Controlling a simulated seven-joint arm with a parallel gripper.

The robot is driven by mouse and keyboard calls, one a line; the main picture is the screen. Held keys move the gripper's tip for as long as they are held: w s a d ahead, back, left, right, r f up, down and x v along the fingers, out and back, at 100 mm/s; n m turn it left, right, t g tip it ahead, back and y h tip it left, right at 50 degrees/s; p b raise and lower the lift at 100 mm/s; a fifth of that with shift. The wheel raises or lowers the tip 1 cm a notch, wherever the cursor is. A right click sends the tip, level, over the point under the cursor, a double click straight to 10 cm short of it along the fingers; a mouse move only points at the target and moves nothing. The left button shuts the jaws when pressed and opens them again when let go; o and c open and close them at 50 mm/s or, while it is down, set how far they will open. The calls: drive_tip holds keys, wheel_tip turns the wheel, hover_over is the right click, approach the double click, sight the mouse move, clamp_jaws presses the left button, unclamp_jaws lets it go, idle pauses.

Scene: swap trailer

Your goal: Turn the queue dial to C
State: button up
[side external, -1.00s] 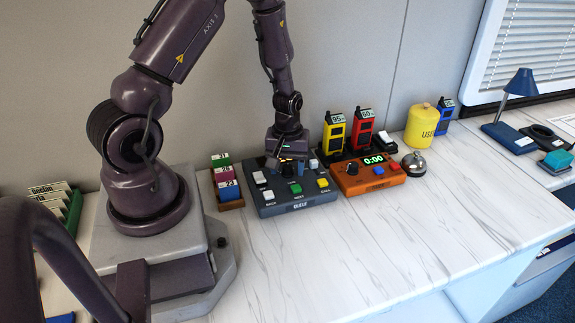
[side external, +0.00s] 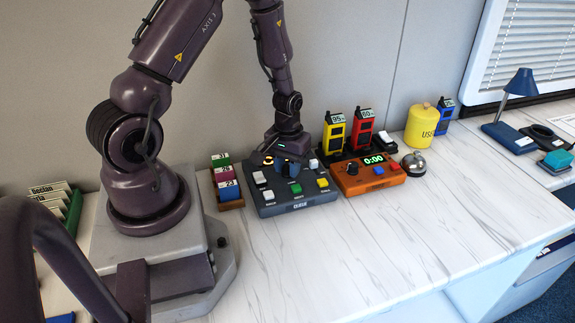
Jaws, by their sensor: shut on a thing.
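The grey queue box (side external: 305,205) sits on the white counter, with white, green and yellow buttons on its top. Its dark dial is at the back of the top face, mostly hidden by my gripper (side external: 286,168). My gripper points down over the box and is shut on the dial, its dark fingers low against the top face. A small lit orange-white mark (side external: 268,160) shows just left of the fingers. The dial's pointer and letters are too small or hidden to read.
An orange timer box (side external: 368,186) stands close on the right, with yellow (side external: 333,132) and red (side external: 363,130) handsets behind it. A bell (side external: 414,164) is further right. A ticket rack (side external: 229,205) stands close on the left. The front counter is clear.

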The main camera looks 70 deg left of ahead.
sight(287, 167)
drive_tip(key=o, duration=0.9)
wheel_tip(287, 167, up, 13)
drive_tip(key=shift+s, duration=0.1)
drive_tip(key=s+d+r+m+t, duration=0.2)
drive_tip(key=s+d+r+m, duration=0.1)
drive_tip(key=d+r, duration=0.2)
drive_tip(key=s+d+r+m+t, duration=0.1)
drive_tip(key=s+d+r+m, duration=0.1)
drive_tip(key=d+r, duration=0.3)
drive_tip(key=s+d+r+m+t, duration=0.2)
drive_tip(key=s+d+r+m, duration=0.1)
drive_tip(key=d+r, duration=0.3)
drive_tip(key=shift+s+d+r+m+t, duration=0.1)
drive_tip(key=shift+s+r+m+t, duration=0.1)
drive_tip(key=shift+r, duration=0.35)
drive_tip(key=shift+s+r+m+t, duration=0.1)
drive_tip(key=shift+s+r+m, duration=0.1)
drive_tip(key=shift+r, duration=0.3)
